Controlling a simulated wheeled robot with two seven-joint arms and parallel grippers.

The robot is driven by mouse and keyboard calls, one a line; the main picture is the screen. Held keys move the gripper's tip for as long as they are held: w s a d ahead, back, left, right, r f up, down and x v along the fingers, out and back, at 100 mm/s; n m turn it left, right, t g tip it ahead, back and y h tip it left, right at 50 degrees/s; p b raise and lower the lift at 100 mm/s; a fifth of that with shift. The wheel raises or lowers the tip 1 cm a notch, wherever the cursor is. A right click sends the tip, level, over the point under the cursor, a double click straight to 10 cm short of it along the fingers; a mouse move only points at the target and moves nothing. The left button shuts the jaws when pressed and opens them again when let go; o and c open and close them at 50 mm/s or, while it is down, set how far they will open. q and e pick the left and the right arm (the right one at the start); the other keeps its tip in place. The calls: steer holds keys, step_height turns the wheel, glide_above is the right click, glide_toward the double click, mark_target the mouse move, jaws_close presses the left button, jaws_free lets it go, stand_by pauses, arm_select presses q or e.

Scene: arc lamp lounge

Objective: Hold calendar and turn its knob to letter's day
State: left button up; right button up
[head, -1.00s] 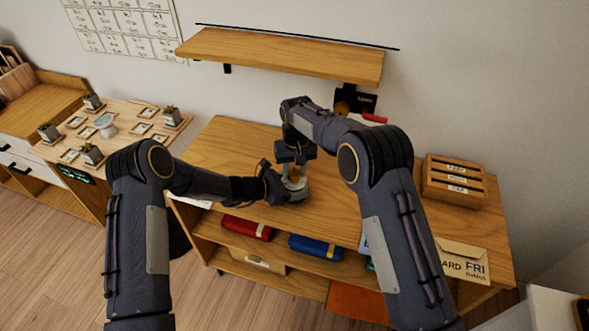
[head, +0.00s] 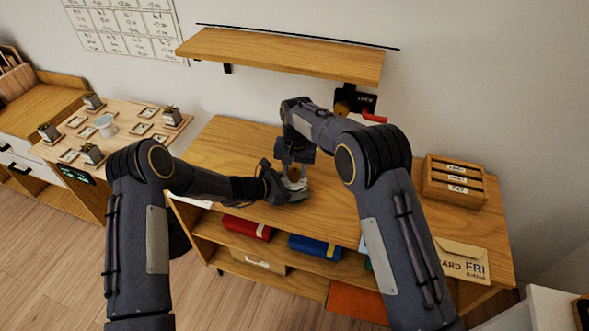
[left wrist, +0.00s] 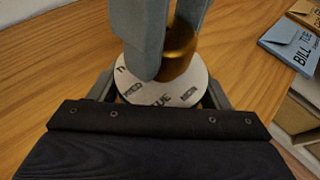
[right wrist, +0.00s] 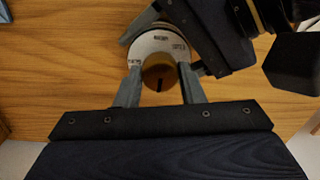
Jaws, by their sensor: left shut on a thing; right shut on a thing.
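The calendar is a round white dial (left wrist: 163,93) with day names on its rim and a brass knob (left wrist: 181,48) on top. It stands on the wooden desk. My left gripper (head: 290,190) is shut around the calendar's body, low down. My right gripper (right wrist: 160,88) comes from above and is shut on the knob, which shows a dark mark. An envelope (head: 462,262) marked CARD FRI lies at the desk's right front. A blue envelope (left wrist: 291,43) reads BILL TUE.
A wooden letter rack (head: 455,181) with labelled slots stands at the desk's right. A wall shelf (head: 285,57) hangs above the back. The desk's left part is clear.

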mark_target(296, 172)
steer(key=shift+r, duration=0.1)
steer(key=o, duration=1)
step_height(296, 172, up, 12)
steer(key=shift+d, duration=0.15)
arm_select(q)
steer(key=o, duration=1.3)
